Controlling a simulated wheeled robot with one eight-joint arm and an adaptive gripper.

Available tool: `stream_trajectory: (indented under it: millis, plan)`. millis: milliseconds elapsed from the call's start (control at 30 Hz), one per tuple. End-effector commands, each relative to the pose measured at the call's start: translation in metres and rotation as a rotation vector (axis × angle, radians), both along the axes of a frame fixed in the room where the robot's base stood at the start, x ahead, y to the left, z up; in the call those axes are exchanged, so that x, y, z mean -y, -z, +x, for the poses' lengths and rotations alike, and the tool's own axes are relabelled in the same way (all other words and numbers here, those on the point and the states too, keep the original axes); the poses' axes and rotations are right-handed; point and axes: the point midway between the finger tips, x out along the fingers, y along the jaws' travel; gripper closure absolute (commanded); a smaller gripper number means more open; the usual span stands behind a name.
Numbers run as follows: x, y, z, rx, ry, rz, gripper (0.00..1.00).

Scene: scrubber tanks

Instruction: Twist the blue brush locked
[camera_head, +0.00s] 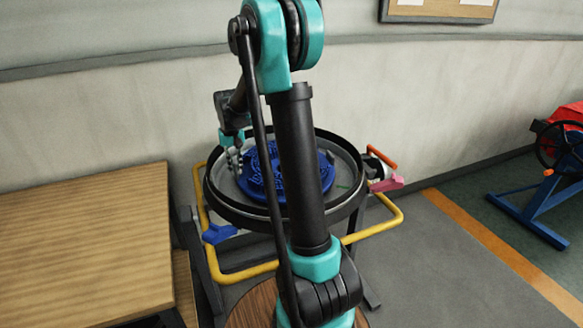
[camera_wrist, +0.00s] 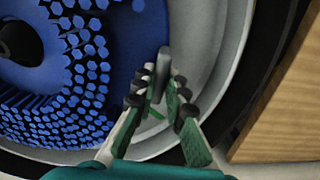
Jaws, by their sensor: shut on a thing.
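The blue brush (camera_head: 262,172) is a round disc with a studded face, lying in a grey, black-rimmed round tank (camera_head: 214,190). My arm hides part of the brush in the head view. In the wrist view the brush (camera_wrist: 85,75) fills the left side, with a dark hub at its middle. My gripper (camera_head: 237,167) is at the brush's left edge, inside the rim. In the wrist view my gripper (camera_wrist: 160,92) is shut on a small grey tab (camera_wrist: 163,62) beside the brush's edge. I cannot tell whether the tab belongs to the brush or the tank.
A yellow tube frame (camera_head: 375,232) surrounds the tank. A blue clamp (camera_head: 219,233) is at its lower left, a pink clamp (camera_head: 387,184) and orange handle (camera_head: 382,156) at its right. A wooden table (camera_head: 85,240) stands close on the left.

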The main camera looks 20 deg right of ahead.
Motion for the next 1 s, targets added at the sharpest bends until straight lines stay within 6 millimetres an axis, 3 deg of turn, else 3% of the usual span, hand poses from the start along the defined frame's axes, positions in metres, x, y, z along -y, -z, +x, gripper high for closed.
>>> stream_trajectory:
  millis: [600,1000]
  plan:
    - [0.004,0.000,0.021,-0.001,0.119,0.001,1.00]
    - [0.004,0.000,0.023,-0.001,0.130,0.001,1.00]
